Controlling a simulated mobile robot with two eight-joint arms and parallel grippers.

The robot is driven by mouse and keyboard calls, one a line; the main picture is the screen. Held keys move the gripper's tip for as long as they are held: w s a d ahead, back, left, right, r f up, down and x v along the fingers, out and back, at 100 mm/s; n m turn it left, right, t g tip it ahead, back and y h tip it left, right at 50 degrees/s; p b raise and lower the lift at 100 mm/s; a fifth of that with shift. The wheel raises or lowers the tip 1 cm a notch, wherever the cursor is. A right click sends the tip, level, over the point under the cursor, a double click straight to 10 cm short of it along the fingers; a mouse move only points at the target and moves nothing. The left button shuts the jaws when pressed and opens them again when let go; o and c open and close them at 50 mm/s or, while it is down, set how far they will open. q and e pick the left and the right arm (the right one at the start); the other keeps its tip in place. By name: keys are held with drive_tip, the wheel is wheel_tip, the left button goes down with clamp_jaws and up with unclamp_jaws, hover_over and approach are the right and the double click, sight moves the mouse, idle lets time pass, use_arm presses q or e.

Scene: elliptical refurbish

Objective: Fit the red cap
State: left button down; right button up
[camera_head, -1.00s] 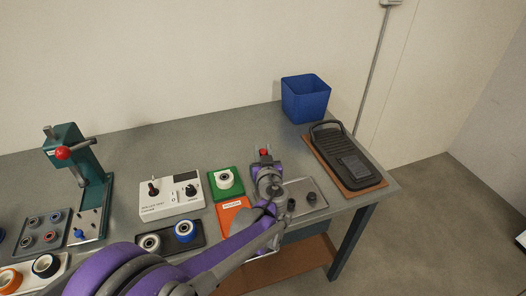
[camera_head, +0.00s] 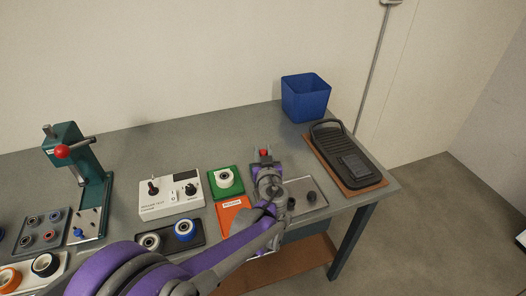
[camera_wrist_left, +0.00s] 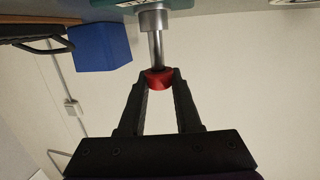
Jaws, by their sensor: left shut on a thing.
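The red cap (camera_head: 264,152) shows beyond my left gripper (camera_head: 265,158), towards the back right of the bench. In the left wrist view, the two dark fingers of my left gripper (camera_wrist_left: 159,80) are shut on the red cap (camera_wrist_left: 158,79). A steel rod (camera_wrist_left: 156,50) with a wider collar is in line with the cap, and its end meets the cap. I cannot tell whether the cap is seated on it. In the head view my arm hides most of this spot. My right gripper is not in view.
A blue bin (camera_head: 305,98) stands at the back right. A black pedal (camera_head: 345,155) lies on a brown board beside a grey tray (camera_head: 318,207) with small dark parts. A green mat (camera_head: 226,190), an orange mat (camera_head: 232,218) and a white control box (camera_head: 170,193) lie left.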

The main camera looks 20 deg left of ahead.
use_arm(q)
drive_tip(key=shift+f, duration=0.35)
idle(0.3)
drive_tip(key=c, duration=0.5)
unclamp_jaws()
drive_tip(key=v, duration=1.1)
drive_tip(key=shift+f, duration=0.1)
drive_tip(key=shift+w, duration=0.1)
